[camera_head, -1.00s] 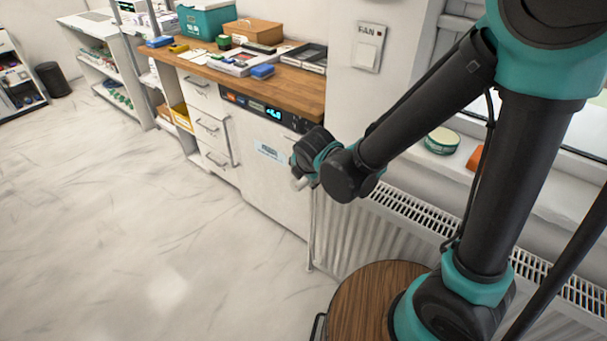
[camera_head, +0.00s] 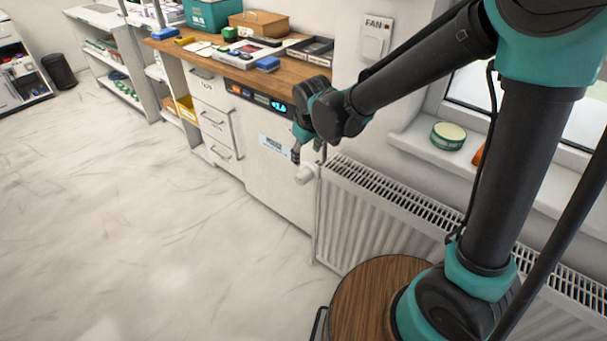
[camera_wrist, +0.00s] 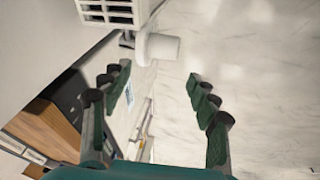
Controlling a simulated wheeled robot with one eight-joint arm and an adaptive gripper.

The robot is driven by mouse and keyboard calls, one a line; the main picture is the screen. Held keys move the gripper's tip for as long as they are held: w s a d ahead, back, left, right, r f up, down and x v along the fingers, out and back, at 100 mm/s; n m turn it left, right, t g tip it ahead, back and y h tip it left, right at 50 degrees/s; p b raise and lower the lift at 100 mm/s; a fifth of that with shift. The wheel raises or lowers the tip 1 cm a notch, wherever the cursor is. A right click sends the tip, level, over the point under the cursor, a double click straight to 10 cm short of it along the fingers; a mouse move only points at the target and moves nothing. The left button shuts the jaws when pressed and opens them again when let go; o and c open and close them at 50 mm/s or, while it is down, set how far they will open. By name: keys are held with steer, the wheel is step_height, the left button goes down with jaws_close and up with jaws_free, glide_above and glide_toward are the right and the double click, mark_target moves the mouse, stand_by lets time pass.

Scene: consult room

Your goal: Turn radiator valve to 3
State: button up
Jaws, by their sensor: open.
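The white radiator valve (camera_head: 307,173) sticks out at the left end of the white ribbed radiator (camera_head: 385,205). In the wrist view the valve's rounded knob (camera_wrist: 162,48) lies just beyond and between my fingertips, apart from them. Its number marks are too small to read. My gripper (camera_head: 306,152) is just above the valve in the head view and partly hides it. In the wrist view my gripper (camera_wrist: 157,80) has its two fingers spread wide with nothing between them.
A cabinet with a wooden worktop (camera_head: 220,62) stands left of the radiator. A windowsill (camera_head: 415,143) with a round green tin (camera_head: 448,136) is above it. A round wooden top (camera_head: 365,290) is near my base. The floor at left is clear.

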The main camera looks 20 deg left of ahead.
mark_target(304, 173)
step_height(304, 173, up, 5)
steer(key=w+m+g, duration=0.2)
steer(key=m+g, duration=0.1)
steer(key=m, duration=1.3)
steer(key=shift+h, duration=0.3)
steer(key=f, duration=0.5)
steer(key=a+f, duration=0.1)
steer(key=f, duration=1.1)
steer(key=shift+w+a, duration=0.4)
steer(key=shift+c, duration=0.3)
steer(key=c, duration=1.1)
